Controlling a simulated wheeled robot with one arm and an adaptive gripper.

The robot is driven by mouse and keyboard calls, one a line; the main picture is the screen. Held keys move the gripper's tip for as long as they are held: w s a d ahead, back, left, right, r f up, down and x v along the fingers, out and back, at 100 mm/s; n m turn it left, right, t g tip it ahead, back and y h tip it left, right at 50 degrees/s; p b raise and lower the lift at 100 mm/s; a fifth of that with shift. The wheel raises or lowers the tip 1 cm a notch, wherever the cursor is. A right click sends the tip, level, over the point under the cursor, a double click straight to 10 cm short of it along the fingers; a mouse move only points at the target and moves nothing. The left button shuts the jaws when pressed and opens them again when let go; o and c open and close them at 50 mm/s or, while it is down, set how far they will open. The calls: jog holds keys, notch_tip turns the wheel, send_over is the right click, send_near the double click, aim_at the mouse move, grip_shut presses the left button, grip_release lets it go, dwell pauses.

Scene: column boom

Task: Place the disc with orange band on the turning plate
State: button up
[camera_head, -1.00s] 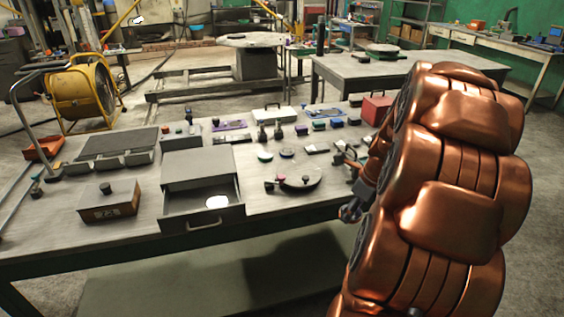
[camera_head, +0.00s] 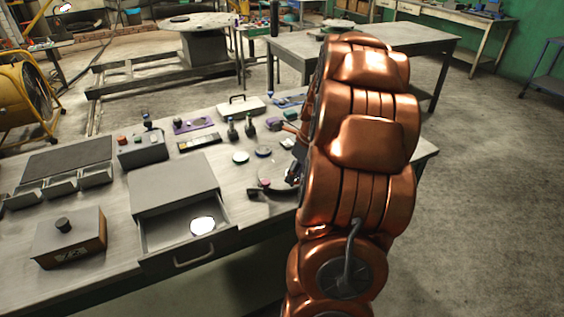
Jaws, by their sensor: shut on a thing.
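The turning plate (camera_head: 279,167) is a round grey disc on the near right part of the table, partly hidden by my copper arm. A small pinkish knob (camera_head: 265,183) and a dark knob (camera_head: 252,194) are at its near left side. Only a dark bit of my gripper (camera_head: 298,151) shows at the arm's left edge, over the table near the plate. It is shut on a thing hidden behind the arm. I cannot make out an orange band on any disc in view. Small discs, one whitish-green (camera_head: 240,157) and one dark purple (camera_head: 263,152), lie behind the plate.
An open drawer unit (camera_head: 172,186) with a white round thing (camera_head: 202,226) inside stands left of the plate. A box with a knob (camera_head: 69,242) is at the front left. Bottles (camera_head: 249,127) and a white case (camera_head: 241,106) stand farther back. Floor at right is clear.

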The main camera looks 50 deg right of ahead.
jog(key=p, duration=0.2)
send_over(280, 171)
jog(key=s, duration=0.1)
jog(key=shift+d+f, duration=0.1)
jog(key=shift+f, duration=0.35)
jog(key=shift+f+p, duration=1)
jog(key=shift+f, duration=0.75)
jog(key=shift+f, duration=0.1)
jog(key=o, duration=1.5)
